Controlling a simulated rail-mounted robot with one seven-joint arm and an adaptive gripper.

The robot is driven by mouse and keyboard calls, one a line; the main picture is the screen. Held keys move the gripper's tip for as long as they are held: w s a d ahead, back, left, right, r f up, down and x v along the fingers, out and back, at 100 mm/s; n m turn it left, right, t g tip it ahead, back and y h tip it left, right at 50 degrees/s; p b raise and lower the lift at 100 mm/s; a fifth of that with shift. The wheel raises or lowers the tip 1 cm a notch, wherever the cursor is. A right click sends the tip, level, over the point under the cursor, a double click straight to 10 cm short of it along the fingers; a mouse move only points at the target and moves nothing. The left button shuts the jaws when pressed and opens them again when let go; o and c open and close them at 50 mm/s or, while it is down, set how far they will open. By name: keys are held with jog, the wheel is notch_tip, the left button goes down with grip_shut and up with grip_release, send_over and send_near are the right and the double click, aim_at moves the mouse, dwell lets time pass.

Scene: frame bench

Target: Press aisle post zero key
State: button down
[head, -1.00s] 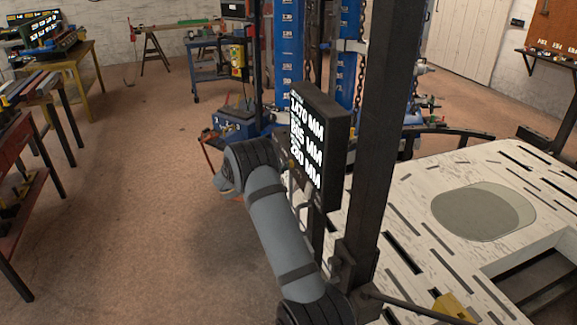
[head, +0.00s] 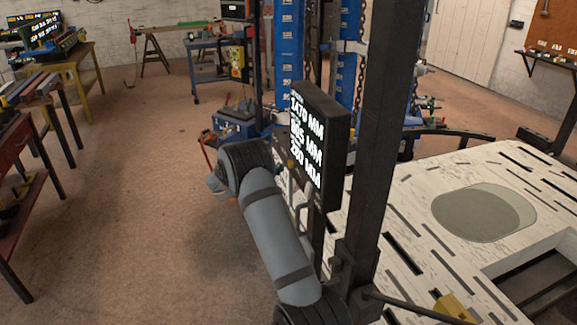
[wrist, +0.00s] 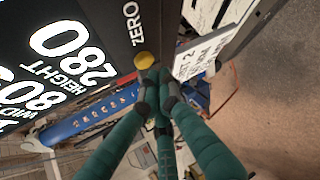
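The aisle post display (head: 319,145) is a dark box on a post, with white readouts in millimetres. In the wrist view its panel (wrist: 112,30) shows HEIGHT 280 and the word ZERO. The zero key (wrist: 144,61) is a round yellow button beside that word. My gripper (wrist: 155,83) has teal fingers with grey tips drawn together, with nothing seen between them. The tips are right by the key in the picture; I cannot tell whether they touch it. In the head view my arm stands in front of the display's lower left, and the fingers are hard to make out.
A dark upright post (head: 383,130) stands just right of the display. A pale slotted bench (head: 410,205) fills the right side. A blue frame tower (head: 290,50) stands behind. Open brown floor (head: 130,190) lies to the left, with a red bench at the far left.

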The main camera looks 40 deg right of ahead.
jog(key=shift+a, duration=0.1)
jog(key=a, duration=0.1)
jog(key=w+a, duration=0.1)
jog(key=a, duration=0.1)
jog(key=w+a+b, duration=0.1)
jog(key=shift+a, duration=0.25)
jog(key=shift+s+d, duration=0.1)
jog(key=shift+d, duration=0.05)
dwell(0.6)
jog(key=d+p, duration=0.1)
jog(key=p, duration=0.3)
jog(key=shift+s+d+r+p, duration=0.35)
jog(key=shift+r, duration=0.05)
jog(key=shift+a+p, duration=0.1)
jog(key=shift+p, duration=0.6)
